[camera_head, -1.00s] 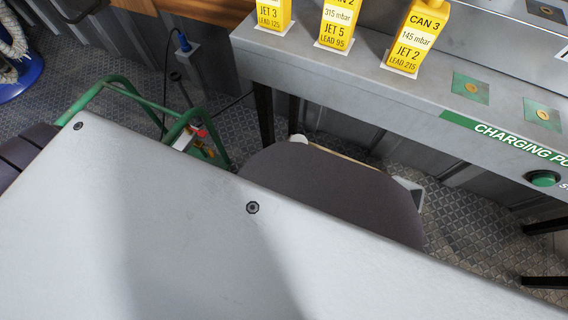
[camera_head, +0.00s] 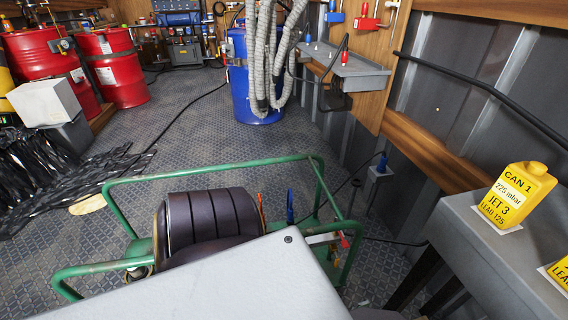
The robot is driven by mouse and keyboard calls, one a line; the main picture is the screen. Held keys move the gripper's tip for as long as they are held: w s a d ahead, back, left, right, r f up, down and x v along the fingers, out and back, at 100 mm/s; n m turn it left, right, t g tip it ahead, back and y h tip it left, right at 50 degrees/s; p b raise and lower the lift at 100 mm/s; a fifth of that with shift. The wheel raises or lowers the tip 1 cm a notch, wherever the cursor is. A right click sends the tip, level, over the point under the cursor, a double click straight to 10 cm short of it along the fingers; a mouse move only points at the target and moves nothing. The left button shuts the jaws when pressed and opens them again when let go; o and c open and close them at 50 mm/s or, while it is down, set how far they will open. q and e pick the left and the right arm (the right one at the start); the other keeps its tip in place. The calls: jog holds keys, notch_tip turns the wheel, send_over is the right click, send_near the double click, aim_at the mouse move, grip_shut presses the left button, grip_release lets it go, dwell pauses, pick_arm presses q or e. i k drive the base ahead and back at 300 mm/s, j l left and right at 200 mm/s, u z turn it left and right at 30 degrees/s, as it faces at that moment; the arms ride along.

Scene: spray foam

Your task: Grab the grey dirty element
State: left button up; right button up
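I cannot pick out with certainty which thing is the grey dirty element. A pale grey block (camera_head: 45,102) sits on a darker grey box (camera_head: 70,136) at the left, in front of the red drums. Neither of my grippers is in view.
A green tubular frame (camera_head: 235,165) stands close in front, partly hidden by a pale grey panel at the bottom. A blue drum (camera_head: 252,85) with pale hoses and red drums (camera_head: 113,68) stand farther back. A yellow can (camera_head: 517,195) stands on a grey bench (camera_head: 480,245) at the right.

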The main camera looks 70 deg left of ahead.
aim_at(136, 272)
jog(key=u, duration=3.8)
